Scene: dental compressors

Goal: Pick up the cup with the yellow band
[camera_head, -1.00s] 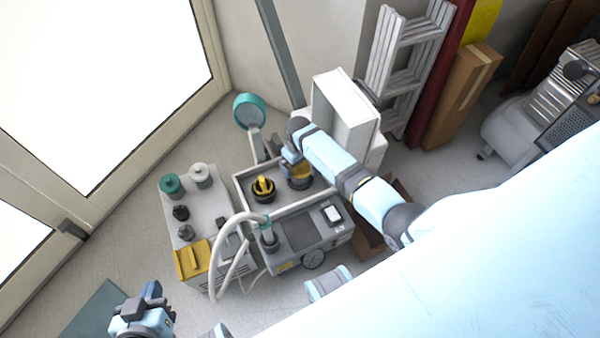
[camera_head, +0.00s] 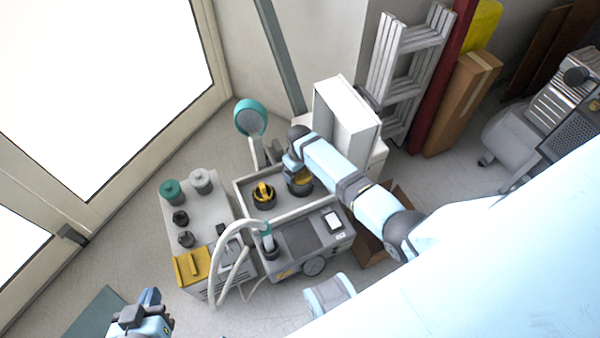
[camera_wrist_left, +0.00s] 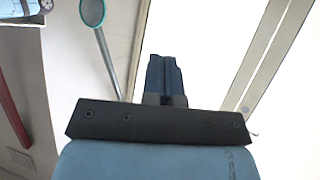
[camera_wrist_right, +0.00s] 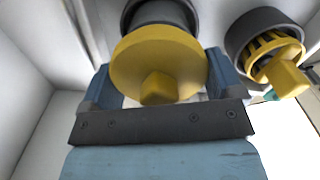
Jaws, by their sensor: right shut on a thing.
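The cup with the yellow band (camera_head: 301,186) is dark with a wide yellow part and stands in the right of a pale open tray (camera_head: 318,203). My right gripper (camera_head: 293,163) is over it from above, partly hiding it. In the right wrist view the fingers (camera_wrist_right: 160,80) sit on either side of its yellow disc (camera_wrist_right: 160,58), which has a square knob, shut on it. The dark body (camera_wrist_right: 162,12) shows beyond. I cannot tell whether it is clear of the tray floor. My left gripper (camera_wrist_left: 163,80) is shut and empty, away at the lower left of the head view (camera_head: 148,298).
A dark cup with a yellow slotted insert and handle (camera_head: 263,193) stands close left in the tray. A grey unit with a hose (camera_head: 305,240) is in front. A cabinet with knobs (camera_head: 195,215) stands left; a white box (camera_head: 345,120) stands behind.

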